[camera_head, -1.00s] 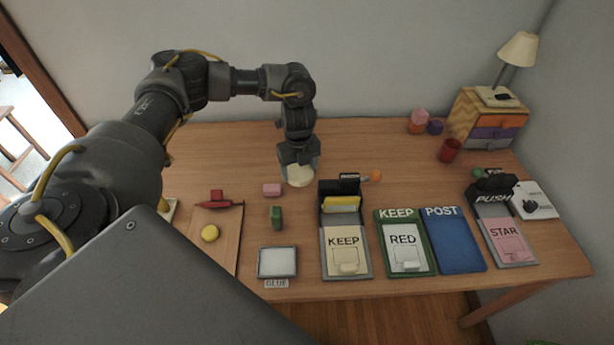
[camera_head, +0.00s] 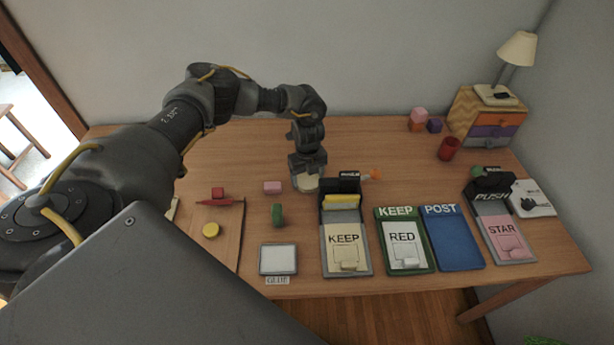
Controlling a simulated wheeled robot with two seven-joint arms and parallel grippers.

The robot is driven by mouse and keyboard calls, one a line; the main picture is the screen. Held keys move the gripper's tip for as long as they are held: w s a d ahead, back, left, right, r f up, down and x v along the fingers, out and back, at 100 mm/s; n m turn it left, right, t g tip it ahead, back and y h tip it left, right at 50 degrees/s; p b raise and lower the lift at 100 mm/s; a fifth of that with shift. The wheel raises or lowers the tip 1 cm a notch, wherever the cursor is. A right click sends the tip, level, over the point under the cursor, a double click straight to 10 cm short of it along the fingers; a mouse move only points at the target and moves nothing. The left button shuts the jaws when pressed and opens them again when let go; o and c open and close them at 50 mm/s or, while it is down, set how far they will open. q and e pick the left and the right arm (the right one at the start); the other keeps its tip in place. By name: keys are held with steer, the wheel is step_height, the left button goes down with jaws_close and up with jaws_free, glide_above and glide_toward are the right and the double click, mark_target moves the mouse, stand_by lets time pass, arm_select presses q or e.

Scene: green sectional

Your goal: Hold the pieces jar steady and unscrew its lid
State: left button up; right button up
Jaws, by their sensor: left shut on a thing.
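The pieces jar (camera_head: 306,185), a pale cream round thing, is near the middle of the table, behind the black-and-grey KEEP holder. My left gripper (camera_head: 308,172) comes down on it from above and is shut on it. The gripper covers its upper part, so I cannot make out the lid or its thread. I cannot tell whether the jar's bottom touches the table. My right gripper is not in view.
A pink block (camera_head: 272,187) and a green piece (camera_head: 277,215) lie left of the jar. The KEEP holder (camera_head: 341,203) with yellow cards stands close at its right front. An orange piece (camera_head: 376,174) lies further right.

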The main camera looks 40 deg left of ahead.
mark_target(308, 180)
arm_select(q)
steer(key=shift+f, duration=0.2)
steer(key=o, duration=1.1)
steer(key=shift+r, duration=0.5)
step_height(308, 180, up, 12)
steer(key=shift+f+b, duration=0.25)
steer(key=shift+b, duration=0.4)
